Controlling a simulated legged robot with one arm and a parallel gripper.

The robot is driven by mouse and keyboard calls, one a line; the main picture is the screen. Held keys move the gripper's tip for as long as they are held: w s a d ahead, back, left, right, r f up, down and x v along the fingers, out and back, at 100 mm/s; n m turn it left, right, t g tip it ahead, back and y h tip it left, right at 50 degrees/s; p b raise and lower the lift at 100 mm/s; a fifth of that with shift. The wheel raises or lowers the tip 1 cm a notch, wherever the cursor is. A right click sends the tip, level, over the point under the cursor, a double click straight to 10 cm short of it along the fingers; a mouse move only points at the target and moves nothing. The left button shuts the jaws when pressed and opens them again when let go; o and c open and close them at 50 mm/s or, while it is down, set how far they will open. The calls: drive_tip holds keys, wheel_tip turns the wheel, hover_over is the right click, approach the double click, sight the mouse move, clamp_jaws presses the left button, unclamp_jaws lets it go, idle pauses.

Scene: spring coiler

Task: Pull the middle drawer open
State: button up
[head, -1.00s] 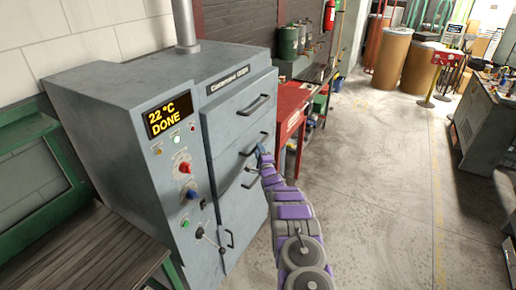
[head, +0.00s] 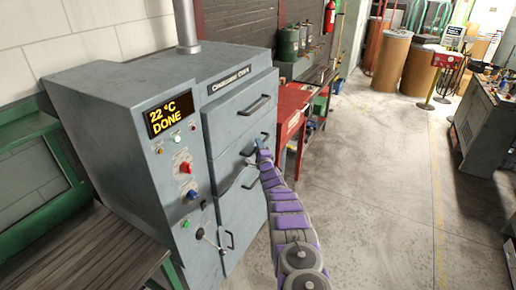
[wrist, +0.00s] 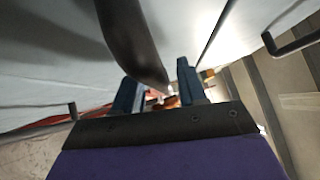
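The grey oven-like cabinet (head: 130,110) stands at left in the head view, with drawers stacked on its right-hand face. The middle drawer (head: 228,157) looks shut or nearly so; its handle (head: 246,150) is partly hidden by my gripper. My gripper (head: 262,153) is at the right end of that handle. In the wrist view a dark curved handle bar (wrist: 132,38) comes down between the two blue fingers of my gripper (wrist: 158,88). The fingers stand apart with a gap beside the bar. I cannot tell whether either finger touches it.
The top drawer handle (head: 255,104) is just above. A red workbench (head: 290,105) stands behind the cabinet, and a slatted wooden table (head: 85,255) is at front left. The concrete floor (head: 385,180) to the right is clear.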

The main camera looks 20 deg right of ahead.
drive_tip(key=shift+d, duration=0.2)
drive_tip(key=c, duration=0.7)
clamp_jaws()
drive_tip(key=shift+s+f, duration=0.1)
drive_tip(key=s+d+p, duration=0.3)
drive_tip(key=s+d, duration=0.6)
drive_tip(key=s, duration=0.3)
drive_tip(key=s+d+p, duration=0.3)
drive_tip(key=s+d, duration=0.7)
drive_tip(key=s, duration=0.3)
drive_tip(key=shift+s+d+f, duration=0.15)
drive_tip(key=shift+s+d, duration=0.05)
drive_tip(key=o, duration=0.7)
unclamp_jaws()
drive_tip(key=shift+w, duration=0.1)
drive_tip(key=shift+c, duration=0.2)
drive_tip(key=shift+o, duration=0.3)
drive_tip(key=shift+d, duration=0.1)
